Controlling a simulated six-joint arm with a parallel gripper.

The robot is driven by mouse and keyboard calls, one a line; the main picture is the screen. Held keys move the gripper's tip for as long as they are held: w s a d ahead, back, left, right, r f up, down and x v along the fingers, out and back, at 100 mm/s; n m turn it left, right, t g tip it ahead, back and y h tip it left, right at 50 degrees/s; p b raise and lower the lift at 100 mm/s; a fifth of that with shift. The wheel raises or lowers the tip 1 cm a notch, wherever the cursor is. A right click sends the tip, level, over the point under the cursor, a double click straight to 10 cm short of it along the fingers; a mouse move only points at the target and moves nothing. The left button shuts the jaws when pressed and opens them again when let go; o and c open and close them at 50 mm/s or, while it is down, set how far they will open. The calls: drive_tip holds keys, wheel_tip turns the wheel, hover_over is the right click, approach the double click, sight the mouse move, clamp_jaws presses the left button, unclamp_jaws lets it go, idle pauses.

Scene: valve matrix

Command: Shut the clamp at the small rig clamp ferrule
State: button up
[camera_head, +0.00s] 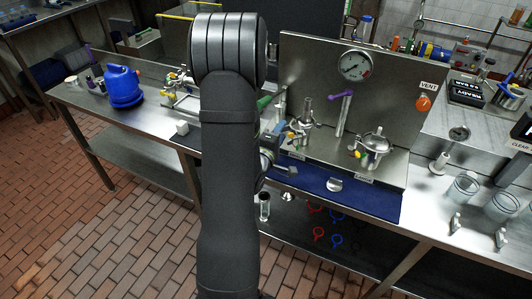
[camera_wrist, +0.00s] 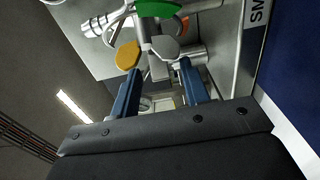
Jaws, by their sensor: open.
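My gripper (camera_wrist: 160,68) is open in the wrist view, its two blue fingers pointing up the picture. Between and just beyond the fingertips is metal fitting hardware with a grey rounded paddle (camera_wrist: 165,48). A yellow-orange rounded paddle (camera_wrist: 128,55) lies left of it, near the left fingertip. A green handle (camera_wrist: 158,8) is above both at the top edge. I cannot tell whether a finger touches the hardware, nor clearly make out the clamp or its ferrule. A label (camera_wrist: 257,12) beginning "SM" is at the right. In the head view my arm hides much of this spot.
A steel panel with a gauge (camera_head: 355,65) stands behind more clamped fittings (camera_head: 374,145) on a steel shelf. A blue mat (camera_head: 370,200) lies in front. A blue jug (camera_head: 123,86) stands left on the bench. Glass jars (camera_head: 463,187) stand at right.

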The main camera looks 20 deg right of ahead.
drive_tip(key=v, duration=1.5)
drive_tip(key=shift+c, duration=1.3)
drive_tip(key=w, duration=0.1)
drive_tip(key=w+m+g+h, duration=0.1)
drive_tip(key=w, duration=0.1)
drive_tip(key=w+d+h, duration=0.1)
drive_tip(key=w, duration=0.1)
drive_tip(key=shift+w+r+g, duration=0.1)
drive_tip(key=shift+r+g, duration=0.1)
drive_tip(key=shift+g, duration=0.1)
clamp_jaws()
drive_tip(key=w+m+g+h, duration=0.2)
drive_tip(key=w+m+g, duration=0.25)
drive_tip(key=w, duration=0.45)
drive_tip(key=shift+g, duration=0.45)
drive_tip(key=x, duration=0.8)
drive_tip(key=shift+w+d+f, duration=0.1)
drive_tip(key=shift+w, duration=0.05)
drive_tip(key=shift+s+d, duration=0.15)
drive_tip(key=shift+s, duration=0.8)
drive_tip(key=shift+s+d, duration=0.15)
drive_tip(key=shift+s, duration=0.75)
